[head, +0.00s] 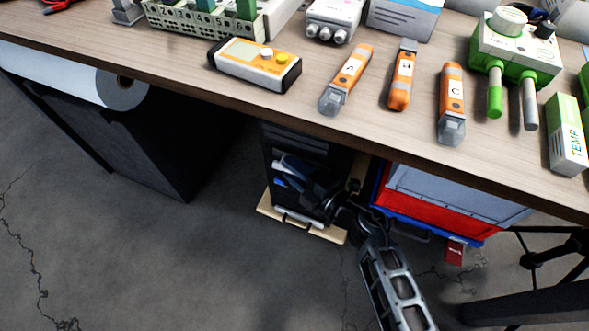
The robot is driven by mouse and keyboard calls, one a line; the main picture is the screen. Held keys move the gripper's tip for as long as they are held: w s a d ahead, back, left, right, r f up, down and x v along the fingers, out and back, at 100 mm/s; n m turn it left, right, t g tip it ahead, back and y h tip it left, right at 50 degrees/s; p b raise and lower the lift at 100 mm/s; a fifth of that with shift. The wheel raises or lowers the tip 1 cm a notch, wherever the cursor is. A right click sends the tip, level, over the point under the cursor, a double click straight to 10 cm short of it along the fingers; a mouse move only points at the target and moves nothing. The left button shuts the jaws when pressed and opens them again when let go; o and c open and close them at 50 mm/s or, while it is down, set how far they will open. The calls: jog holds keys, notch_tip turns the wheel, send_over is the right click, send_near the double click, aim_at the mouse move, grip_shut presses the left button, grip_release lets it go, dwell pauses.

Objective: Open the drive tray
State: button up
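A black computer-like tower (315,151) stands under the workbench, on a pale wooden board (333,234). I cannot clearly make out a separate drive tray on its front, which is dark and partly covered by my arm. My gripper (287,176) is at the front of the tower, reached by my arm from the lower right. Blue and pale parts show around its tip, but I cannot tell what is finger and what is tower. Its opening, and whether it touches the tower, are not clear.
The wooden workbench (180,77) overhangs the tower. A red and blue crate (428,198) stands close to its right. A dark cabinet (125,140) is at the left. Orange tools and a yellow meter (254,64) lie on the bench. The grey floor (150,265) in front is open.

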grip_shut()
dwell(0.3)
jog(key=s+a+p, duration=0.1)
jog(key=s+a, duration=0.3)
jog(key=s, duration=0.9)
jog(key=shift+a+p, duration=0.35)
jog(key=shift+w, duration=0.1)
jog(key=shift+o, duration=1)
grip_release()
jog(key=shift+d, duration=0.1)
jog(key=p+v, duration=0.1)
jog(key=v, duration=0.6)
jog(key=shift+s+d+p, duration=0.2)
jog(key=shift+s+p, duration=0.05)
jog(key=shift+p, duration=0.15)
